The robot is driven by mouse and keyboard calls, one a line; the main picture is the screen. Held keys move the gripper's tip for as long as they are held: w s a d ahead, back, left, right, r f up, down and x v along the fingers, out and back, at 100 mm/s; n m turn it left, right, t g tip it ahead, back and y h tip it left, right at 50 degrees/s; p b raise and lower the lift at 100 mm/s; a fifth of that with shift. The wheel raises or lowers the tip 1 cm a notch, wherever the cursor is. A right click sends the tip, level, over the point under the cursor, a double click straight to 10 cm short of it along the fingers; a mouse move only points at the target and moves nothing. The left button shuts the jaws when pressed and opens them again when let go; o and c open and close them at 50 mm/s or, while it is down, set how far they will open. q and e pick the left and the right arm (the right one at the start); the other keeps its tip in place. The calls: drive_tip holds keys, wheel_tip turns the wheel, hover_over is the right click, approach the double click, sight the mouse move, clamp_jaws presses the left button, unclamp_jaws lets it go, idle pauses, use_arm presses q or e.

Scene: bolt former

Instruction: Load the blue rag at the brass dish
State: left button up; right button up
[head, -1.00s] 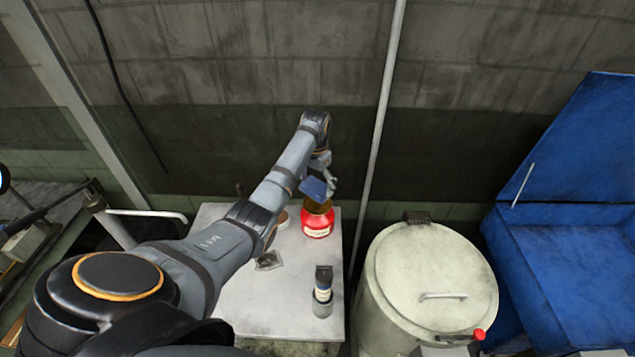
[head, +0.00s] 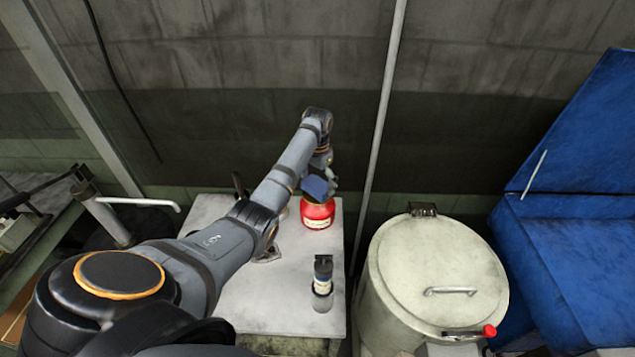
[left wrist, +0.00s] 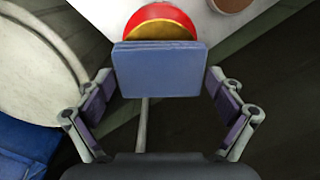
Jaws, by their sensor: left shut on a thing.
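A red can (head: 317,215) with a pale label stands at the far right corner of the grey table. In the left wrist view the red can (left wrist: 131,27) has a brass dish (left wrist: 158,30) on top, partly hidden by the blue rag. The blue rag (head: 315,187) looks like a flat folded pad; it also shows in the left wrist view (left wrist: 158,72). My left gripper (head: 331,184) is shut on the rag, one finger at each side edge, and holds it over the dish. I cannot tell whether the rag touches the dish. My right gripper is not in view.
A small dark-capped bottle (head: 323,275) stands on the grey table (head: 270,305) nearer me. A pale lidded drum (head: 435,270) and an open blue bin (head: 570,250) stand to the right.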

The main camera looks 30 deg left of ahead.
sight(317, 184)
use_arm(q)
drive_tip(key=shift+f, duration=0.1)
drive_tip(key=shift+f, duration=0.95)
idle(0.8)
idle(0.5)
wheel_tip(317, 184, up, 7)
drive_tip(key=p, duration=0.8)
drive_tip(key=shift+r, duration=0.1)
